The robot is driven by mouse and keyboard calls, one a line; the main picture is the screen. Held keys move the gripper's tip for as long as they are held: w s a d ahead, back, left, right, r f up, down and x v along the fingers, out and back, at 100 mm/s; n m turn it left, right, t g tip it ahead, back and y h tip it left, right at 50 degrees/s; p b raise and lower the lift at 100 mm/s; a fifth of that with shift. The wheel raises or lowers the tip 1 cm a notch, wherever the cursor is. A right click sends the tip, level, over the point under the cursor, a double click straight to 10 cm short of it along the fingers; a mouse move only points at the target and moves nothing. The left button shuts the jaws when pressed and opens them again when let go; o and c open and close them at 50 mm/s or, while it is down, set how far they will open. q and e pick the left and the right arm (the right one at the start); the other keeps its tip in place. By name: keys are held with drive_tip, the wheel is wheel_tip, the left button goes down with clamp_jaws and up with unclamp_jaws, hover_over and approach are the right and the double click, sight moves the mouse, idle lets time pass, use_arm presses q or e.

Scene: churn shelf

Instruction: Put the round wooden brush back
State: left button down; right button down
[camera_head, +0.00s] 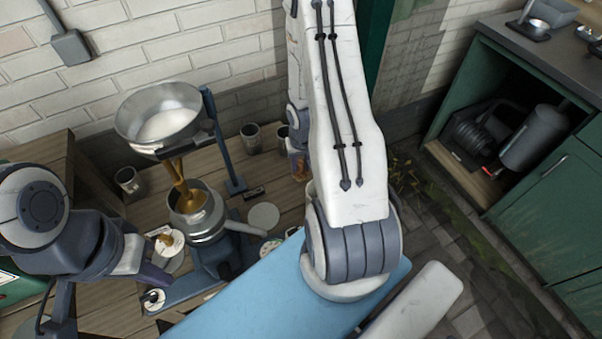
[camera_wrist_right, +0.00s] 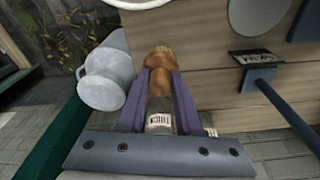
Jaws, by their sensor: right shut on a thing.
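The round wooden brush (camera_wrist_right: 158,62), brown with a paler tan end, is between the purple fingers of my right gripper (camera_wrist_right: 161,76) in the right wrist view. The fingers are shut on it. In the head view a small brown part of the brush (camera_head: 302,170) shows beside my right arm, which hides most of that gripper. A labelled grey container (camera_wrist_right: 160,122) shows between the fingers, below the brush; I cannot tell whether they touch. My left gripper (camera_head: 152,274) is low at the left of the head view, near a white jar; its opening is unclear.
Cups stand at the back. A grey jug (camera_wrist_right: 104,78) is left of my right gripper. An open green cabinet (camera_head: 540,190) stands at right.

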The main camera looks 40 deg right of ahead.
sight(301, 172)
wheel_tip(301, 172, down, 4)
drive_tip(key=b, duration=0.2)
drive_tip(key=shift+r+b, duration=0.1)
drive_tip(key=shift+b, duration=0.2)
drive_tip(key=shift+r, duration=0.15)
drive_tip(key=c, duration=0.6)
unclamp_jaws()
wheel_tip(301, 172, up, 12)
drive_tip(key=s+p, duration=0.1)
drive_tip(key=p, duration=0.8)
drive_tip(key=shift+s+a+p, duration=0.2)
drive_tip(key=shift+a+p, duration=0.05)
drive_tip(key=shift+p, duration=0.15)
